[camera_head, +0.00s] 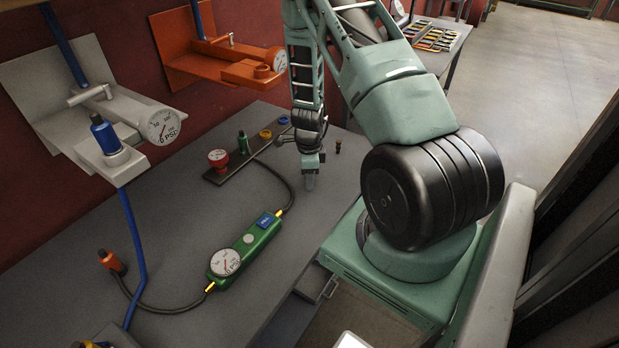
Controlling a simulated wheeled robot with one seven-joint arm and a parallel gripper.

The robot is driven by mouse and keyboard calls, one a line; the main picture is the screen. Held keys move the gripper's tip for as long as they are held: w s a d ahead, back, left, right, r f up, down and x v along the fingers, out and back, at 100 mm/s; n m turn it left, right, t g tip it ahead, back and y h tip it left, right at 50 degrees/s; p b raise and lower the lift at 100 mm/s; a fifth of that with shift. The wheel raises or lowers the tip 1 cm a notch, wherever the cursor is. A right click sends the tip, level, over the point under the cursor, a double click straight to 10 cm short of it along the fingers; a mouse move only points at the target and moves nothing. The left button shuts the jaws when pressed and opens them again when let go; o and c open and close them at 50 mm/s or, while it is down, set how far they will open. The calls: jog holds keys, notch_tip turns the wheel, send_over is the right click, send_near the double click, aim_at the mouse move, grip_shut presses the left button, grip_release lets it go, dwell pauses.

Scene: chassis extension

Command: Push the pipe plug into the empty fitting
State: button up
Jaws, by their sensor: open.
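A small dark piece with an orange top (338,146) stands just right of my gripper; I cannot tell which is the pipe plug. The orange wall fitting (245,72) at the back shows no plug in it. The white fitting (115,160) at the left holds a blue plug (104,132). My gripper (310,182) points down over the table, open, with nothing visible in it, apart from both orange-topped pieces.
A dark bar (230,165) with red, green and yellow fittings lies left of my gripper. A second hose joins the bar area to the green box. A blue tube (134,235) hangs from the white fitting. The table's middle right is clear.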

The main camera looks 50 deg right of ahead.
grip_shut()
notch_tip(320, 180, up, 10)
jog(key=shift+r+b, duration=0.1)
jog(key=shift+b, duration=0.5)
jog(key=w+a+f+n+b, duration=0.1)
jog(key=a+n, duration=0.6)
jog(key=n, duration=0.2)
jog(key=w+a+f+n+b, duration=0.1)
jog(key=w+a+f+n, duration=0.1)
jog(key=a+n, duration=0.6)
jog(key=w+a+f+n+b, duration=0.1)
jog(key=a+n, duration=0.6)
jog(key=n, duration=0.3)
jog(key=shift+w+a+f+n, duration=0.15)
jog(key=shift+w+f+n, duration=0.15)
jog(key=shift+n, duration=0.1)
